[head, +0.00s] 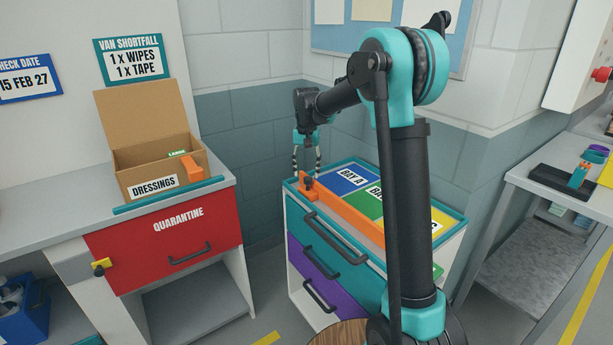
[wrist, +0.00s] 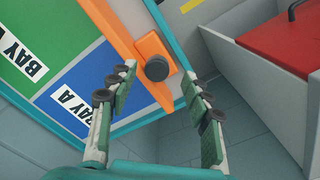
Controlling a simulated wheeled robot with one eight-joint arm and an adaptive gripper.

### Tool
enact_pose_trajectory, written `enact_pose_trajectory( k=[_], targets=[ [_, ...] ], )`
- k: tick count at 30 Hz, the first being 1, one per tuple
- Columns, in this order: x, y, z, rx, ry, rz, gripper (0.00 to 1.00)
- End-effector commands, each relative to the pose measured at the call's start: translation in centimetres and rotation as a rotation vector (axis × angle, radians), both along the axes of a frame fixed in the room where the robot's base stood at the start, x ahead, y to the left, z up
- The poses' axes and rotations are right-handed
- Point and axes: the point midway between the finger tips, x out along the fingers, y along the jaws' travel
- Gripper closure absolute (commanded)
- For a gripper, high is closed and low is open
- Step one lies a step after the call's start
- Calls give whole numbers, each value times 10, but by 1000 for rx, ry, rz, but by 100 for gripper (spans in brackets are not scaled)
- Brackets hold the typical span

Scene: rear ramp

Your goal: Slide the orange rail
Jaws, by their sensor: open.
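The orange rail (head: 352,217) lies along the front of the cart's top tray, in front of the coloured bay panels. At its left end is an orange plate with a dark round knob (head: 308,184). In the wrist view the rail (wrist: 118,35) runs diagonally and its knob (wrist: 157,67) shows just beyond my fingertips. My gripper (head: 306,172) is above the rail's left end, pointing down. In the wrist view my gripper (wrist: 160,84) is open, its two fingers apart with nothing between them; the knob lies near the gap. I cannot tell whether a finger touches it.
The cart's teal-rimmed tray (head: 341,163) holds a blue BAY A panel (head: 346,182) and a green panel (head: 366,202). A counter at left carries an open DRESSINGS box (head: 154,186) above a red QUARANTINE drawer (head: 170,240). A wall stands close behind the cart.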

Motion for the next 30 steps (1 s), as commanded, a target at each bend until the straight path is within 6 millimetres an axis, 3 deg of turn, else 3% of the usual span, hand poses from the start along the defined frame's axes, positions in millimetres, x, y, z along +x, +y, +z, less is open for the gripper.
enact_pose_trajectory(
  k=[6, 13, 19, 30],
  targets=[
    [0, 0, 46, 0, 0, 0, 51],
    [0, 1, 82, 0, 1, 1, 51],
    [-1, 1, 94, 1, 1, 1, 51],
    [-1, 1, 95, 0, 1, 1, 51]
  ],
)
